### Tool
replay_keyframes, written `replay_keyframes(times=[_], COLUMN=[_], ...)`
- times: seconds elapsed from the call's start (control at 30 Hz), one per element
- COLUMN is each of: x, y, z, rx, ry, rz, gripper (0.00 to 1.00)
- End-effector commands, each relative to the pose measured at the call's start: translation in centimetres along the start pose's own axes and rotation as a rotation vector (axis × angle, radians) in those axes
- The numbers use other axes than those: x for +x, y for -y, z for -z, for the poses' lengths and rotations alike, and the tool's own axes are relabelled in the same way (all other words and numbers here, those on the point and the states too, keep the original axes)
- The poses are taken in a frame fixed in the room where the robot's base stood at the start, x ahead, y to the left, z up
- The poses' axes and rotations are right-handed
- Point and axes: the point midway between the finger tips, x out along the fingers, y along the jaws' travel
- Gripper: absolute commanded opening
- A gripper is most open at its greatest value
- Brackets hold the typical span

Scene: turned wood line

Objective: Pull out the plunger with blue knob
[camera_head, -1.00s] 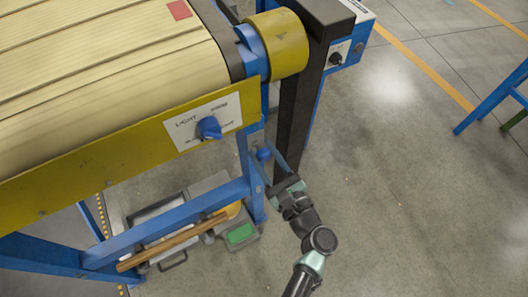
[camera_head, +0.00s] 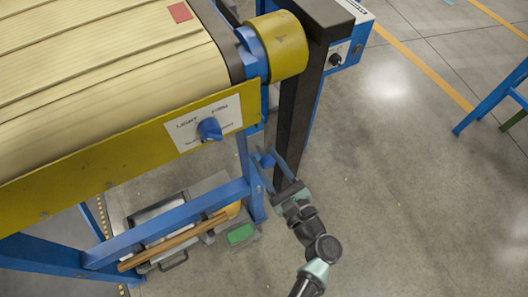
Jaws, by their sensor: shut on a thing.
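The plunger's small round blue knob (camera_head: 267,160) shows beside the blue frame leg, below the yellow side rail. My gripper (camera_head: 266,158) reaches it from the lower right, with its two long grey-blue fingers on either side of the knob, shut on it. The plunger's rod is too small or hidden to make out.
A blue selector knob (camera_head: 209,129) sits on a white label plate on the yellow rail (camera_head: 100,172). A dark post (camera_head: 300,105) stands right behind my gripper. A blue crossbar (camera_head: 170,221) and a low tray with wooden rods lie to the left.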

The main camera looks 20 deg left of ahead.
Motion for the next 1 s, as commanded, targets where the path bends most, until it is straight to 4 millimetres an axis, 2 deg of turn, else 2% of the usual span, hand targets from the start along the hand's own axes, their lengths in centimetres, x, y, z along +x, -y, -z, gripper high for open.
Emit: replay_keyframes(times=[0.1,0.37,0.4,0.53,1.0], x=[-1.7,-1.9,-1.9,-1.8,-2.0], y=[0.0,0.0,0.0,0.0,0.0], z=[-0.1,0.1,0.2,0.1,0.0], rx=[0.001,0.002,0.003,0.002,0.0], ry=[-0.004,-0.003,-0.004,-0.003,-0.002], rz=[0.003,0.003,0.003,0.003,0.002], gripper=[0.0,0.0,0.5,0.73,0.73])
